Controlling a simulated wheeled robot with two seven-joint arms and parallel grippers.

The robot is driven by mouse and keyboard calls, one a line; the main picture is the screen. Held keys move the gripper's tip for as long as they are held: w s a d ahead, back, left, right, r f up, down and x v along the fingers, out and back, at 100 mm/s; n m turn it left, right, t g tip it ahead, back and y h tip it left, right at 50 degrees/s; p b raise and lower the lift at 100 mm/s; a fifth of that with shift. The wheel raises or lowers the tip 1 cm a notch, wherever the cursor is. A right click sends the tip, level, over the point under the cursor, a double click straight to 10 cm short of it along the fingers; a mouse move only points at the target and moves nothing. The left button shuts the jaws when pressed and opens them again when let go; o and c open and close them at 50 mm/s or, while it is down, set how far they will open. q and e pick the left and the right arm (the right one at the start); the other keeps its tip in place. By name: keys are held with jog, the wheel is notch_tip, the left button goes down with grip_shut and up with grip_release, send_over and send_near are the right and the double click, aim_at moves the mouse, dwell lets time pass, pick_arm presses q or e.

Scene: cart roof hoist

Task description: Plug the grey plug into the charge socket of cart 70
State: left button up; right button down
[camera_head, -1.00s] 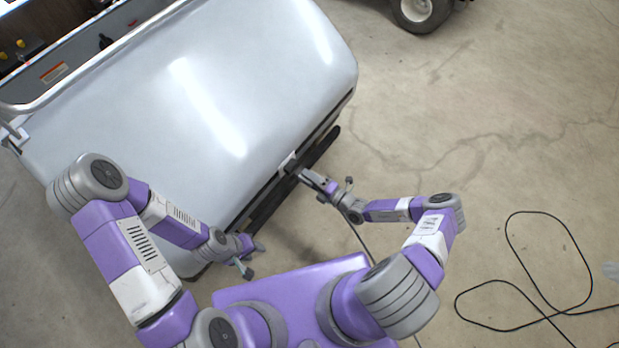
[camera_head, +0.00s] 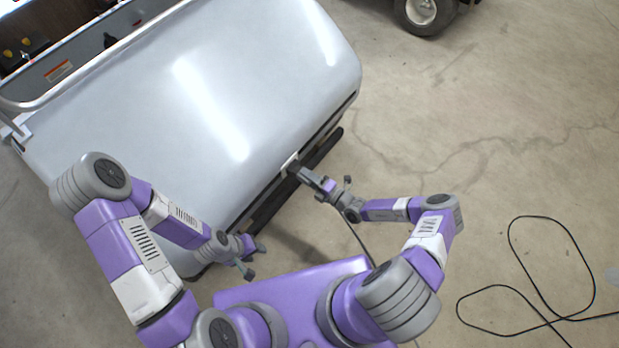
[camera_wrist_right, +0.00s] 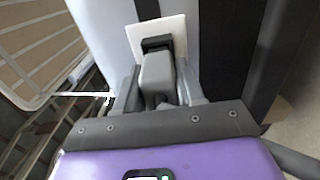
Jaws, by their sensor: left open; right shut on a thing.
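The light grey cart (camera_head: 200,100) fills the upper left of the head view; no number is readable on it. Its socket sits on a white plate (camera_wrist_right: 176,31) low on the cart's side, a black housing (camera_wrist_right: 157,43) in the right wrist view. My right gripper (camera_head: 303,172) is shut on the grey plug (camera_wrist_right: 157,74), which points at the black housing. The plug's front end is right at the housing; I cannot tell how deep it sits. My left gripper (camera_head: 249,259) is open and empty beside the cart's lower edge.
A dark bumper bar (camera_head: 300,180) runs along the cart's lower edge near my right gripper. A thin black cable (camera_head: 530,312) lies looped on the floor at right. Another vehicle's wheel (camera_head: 421,12) shows at the top. The concrete floor to the right is mostly clear.

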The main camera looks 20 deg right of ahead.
jog(key=shift+w+a, duration=0.45)
jog(key=shift+w, duration=0.15)
jog(key=c, duration=0.6)
grip_release()
jog(key=p+v, duration=0.1)
jog(key=v, duration=0.6)
jog(key=shift+s+d+p, duration=0.2)
jog(key=shift+p, duration=0.1)
